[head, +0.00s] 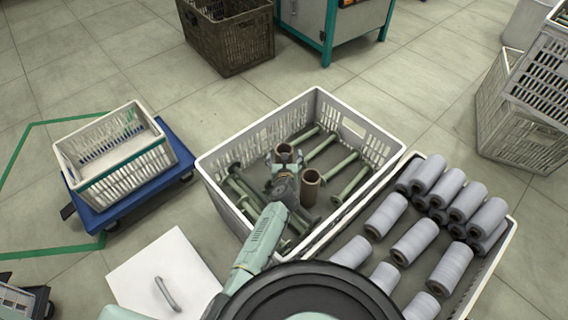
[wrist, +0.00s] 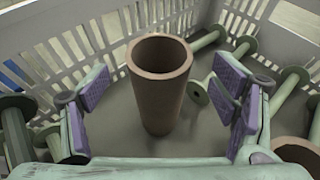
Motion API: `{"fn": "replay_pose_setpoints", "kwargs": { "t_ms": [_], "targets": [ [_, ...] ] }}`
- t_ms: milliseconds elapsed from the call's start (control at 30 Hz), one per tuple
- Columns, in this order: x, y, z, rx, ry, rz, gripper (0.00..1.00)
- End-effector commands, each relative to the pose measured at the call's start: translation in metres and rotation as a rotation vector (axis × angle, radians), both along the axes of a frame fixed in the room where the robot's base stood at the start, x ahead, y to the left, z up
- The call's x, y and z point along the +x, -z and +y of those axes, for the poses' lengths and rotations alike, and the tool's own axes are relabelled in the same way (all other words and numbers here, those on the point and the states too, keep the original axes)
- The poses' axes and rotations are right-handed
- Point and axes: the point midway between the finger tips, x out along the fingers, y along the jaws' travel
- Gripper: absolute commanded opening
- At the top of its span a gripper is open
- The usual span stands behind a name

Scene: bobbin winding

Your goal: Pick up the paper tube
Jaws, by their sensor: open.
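A brown paper tube (wrist: 158,88) stands upright in the middle of the wrist view, its open top toward me. My gripper (wrist: 167,98) is open, with its purple-padded fingers to the left and right of this tube and a visible gap on each side. In the head view this tube (head: 284,153) stands in the white crate (head: 222,204), just beyond my gripper (head: 284,170), which partly hides it. A second brown tube (head: 310,188) stands closer and to the right; its rim also shows at the lower right of the wrist view (wrist: 297,152).
Green flanged bobbins (head: 345,165) lie around the tubes inside the crate, and the crate walls enclose the space. A crate of grey yarn spools (head: 414,240) adjoins on the right. A small white crate (head: 82,158) sits on a blue dolly (head: 140,192) at the left.

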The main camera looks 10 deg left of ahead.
Motion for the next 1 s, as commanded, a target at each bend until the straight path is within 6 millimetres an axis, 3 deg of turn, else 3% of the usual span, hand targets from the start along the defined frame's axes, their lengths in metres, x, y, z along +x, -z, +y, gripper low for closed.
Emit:
{"fn": "replay_pose_setpoints", "kwargs": {
  "t_ms": [233, 600, 1000],
  "targets": [
    [0.022, 0.012, 0.005, 0.000, 0.002, 0.001, 0.80],
    [0.026, 0.011, 0.007, -0.001, 0.000, 0.000, 0.79],
    [0.026, 0.012, 0.007, -0.001, 0.000, 0.000, 0.52]
  ]
}}
